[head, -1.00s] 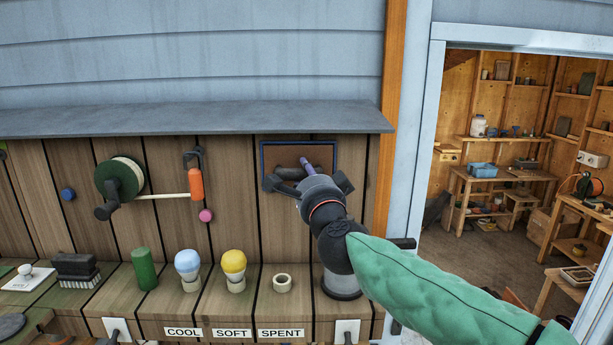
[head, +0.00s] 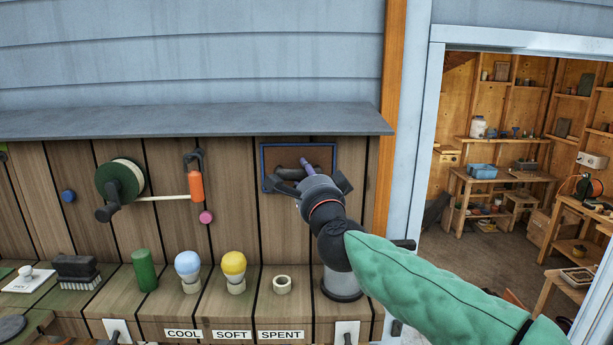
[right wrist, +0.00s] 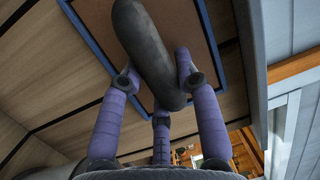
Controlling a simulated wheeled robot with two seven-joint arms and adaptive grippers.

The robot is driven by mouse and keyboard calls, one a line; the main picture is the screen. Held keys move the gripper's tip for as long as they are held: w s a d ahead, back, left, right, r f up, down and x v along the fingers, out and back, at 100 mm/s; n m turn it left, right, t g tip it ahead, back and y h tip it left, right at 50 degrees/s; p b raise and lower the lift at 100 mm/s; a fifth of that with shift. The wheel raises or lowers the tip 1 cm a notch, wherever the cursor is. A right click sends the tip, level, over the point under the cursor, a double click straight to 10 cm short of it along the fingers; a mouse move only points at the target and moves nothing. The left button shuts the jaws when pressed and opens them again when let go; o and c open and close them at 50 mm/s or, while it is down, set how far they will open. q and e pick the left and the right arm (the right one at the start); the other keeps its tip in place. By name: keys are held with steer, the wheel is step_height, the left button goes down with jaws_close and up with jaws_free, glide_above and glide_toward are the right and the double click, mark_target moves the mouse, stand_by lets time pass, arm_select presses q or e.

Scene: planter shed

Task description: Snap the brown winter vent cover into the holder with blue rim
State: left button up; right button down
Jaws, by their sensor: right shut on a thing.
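The holder with blue rim (head: 262,160) is on the upright wooden wall below the grey ledge, and its rim also shows in the right wrist view (right wrist: 88,40). The brown vent cover (right wrist: 180,25) shows as a brown panel within the rim; whether it is fully seated I cannot tell. A dark grey rounded handle (right wrist: 145,50) stands out in front of the panel. My right gripper (head: 310,178) is at the holder, its purple fingers (right wrist: 158,85) shut around the handle. The gripper hides the lower part of the holder in the head view. My left gripper is not in view.
A cord reel (head: 119,178), an orange handle (head: 196,186) and a pink knob (head: 206,217) are on the wall to the left. An orange post (head: 390,80) is to the right.

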steer(key=shift+r, duration=0.1)
steer(key=c, duration=1)
jaws_free()
steer(key=shift+c, duration=0.2)
steer(key=shift+o, duration=1.1)
steer(key=shift+w+a, duration=0.1)
steer(key=shift+d, duration=0.2)
steer(key=shift+a, duration=0.1)
